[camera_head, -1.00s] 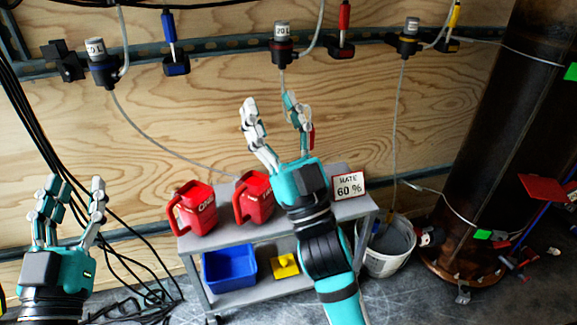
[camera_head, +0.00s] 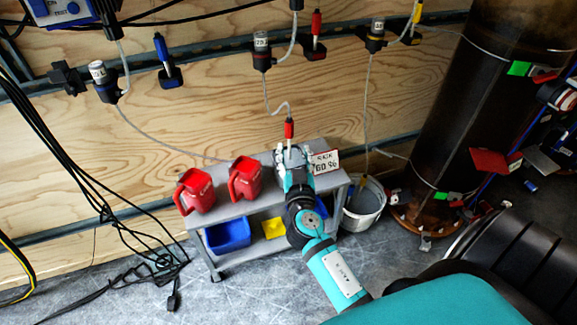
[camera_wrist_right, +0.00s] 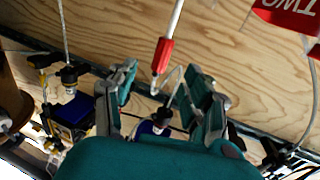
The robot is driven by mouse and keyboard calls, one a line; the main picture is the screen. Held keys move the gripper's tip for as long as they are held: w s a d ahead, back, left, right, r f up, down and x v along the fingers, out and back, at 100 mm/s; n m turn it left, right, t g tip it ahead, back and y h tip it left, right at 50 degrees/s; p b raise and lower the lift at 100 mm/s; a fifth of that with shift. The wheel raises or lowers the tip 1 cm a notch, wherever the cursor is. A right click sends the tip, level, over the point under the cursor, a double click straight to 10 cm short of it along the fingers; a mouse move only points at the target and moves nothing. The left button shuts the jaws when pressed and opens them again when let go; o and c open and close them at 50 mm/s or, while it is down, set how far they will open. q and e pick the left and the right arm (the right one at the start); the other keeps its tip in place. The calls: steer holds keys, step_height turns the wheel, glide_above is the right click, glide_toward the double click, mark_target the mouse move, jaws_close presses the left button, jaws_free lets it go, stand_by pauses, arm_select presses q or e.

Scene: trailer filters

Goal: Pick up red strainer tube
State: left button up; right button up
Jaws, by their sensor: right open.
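A red tube piece with a white lower rod, likely the red strainer tube (camera_head: 289,129), hangs upright from a thin looped hose above the grey cart. In the right wrist view the red piece (camera_wrist_right: 162,55) and its white rod show between the fingers, with no clear contact. My right gripper (camera_head: 292,156) is open, at the lower part of the tube; its fingers (camera_wrist_right: 160,82) stand on both sides in the right wrist view. The rod's lower end is hidden by my gripper in the head view. My left gripper is not in view.
The grey cart (camera_head: 240,208) carries two red jugs (camera_head: 197,190) and a sign (camera_head: 325,162). A blue bin (camera_head: 228,235) sits on its lower shelf. A white bucket (camera_head: 362,207) stands right of the cart. Another red tube (camera_head: 316,22) sits in a wall holder.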

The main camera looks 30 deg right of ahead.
mark_target(289, 132)
steer(key=x, duration=0.4)
steer(key=shift+w+d, duration=0.15)
steer(key=shift+w, duration=0.15)
steer(key=p+x, duration=0.1)
steer(key=x, duration=0.4)
steer(key=shift+w, duration=0.2)
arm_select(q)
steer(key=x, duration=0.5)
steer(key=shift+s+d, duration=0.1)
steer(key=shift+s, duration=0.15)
arm_select(e)
jaws_close()
